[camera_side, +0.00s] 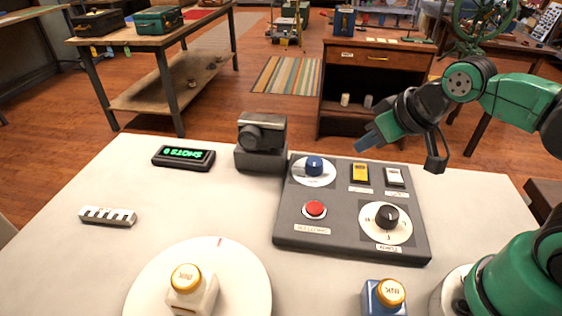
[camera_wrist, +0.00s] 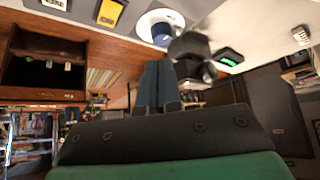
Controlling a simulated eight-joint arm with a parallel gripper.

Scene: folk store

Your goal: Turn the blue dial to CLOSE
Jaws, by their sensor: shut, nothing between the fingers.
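The blue dial (camera_side: 314,166) sits on a white disc at the far left corner of the dark control panel (camera_side: 345,249). Its pointer mark and any lettering are too small to read. In the wrist view the dial (camera_wrist: 162,33) shows near the top, beyond the fingertips. My gripper (camera_side: 368,140) is above the back of the panel, to the right of the dial and apart from it. In the wrist view my gripper (camera_wrist: 156,70) has its fingers together, with nothing between them.
The panel also bears a red button (camera_side: 315,208), a black dial (camera_side: 386,215), a yellow switch (camera_side: 360,173) and a white switch (camera_side: 394,177). A dark camera-like device (camera_side: 261,140) stands close behind the blue dial. A green-lettered display (camera_side: 184,157) lies farther left.

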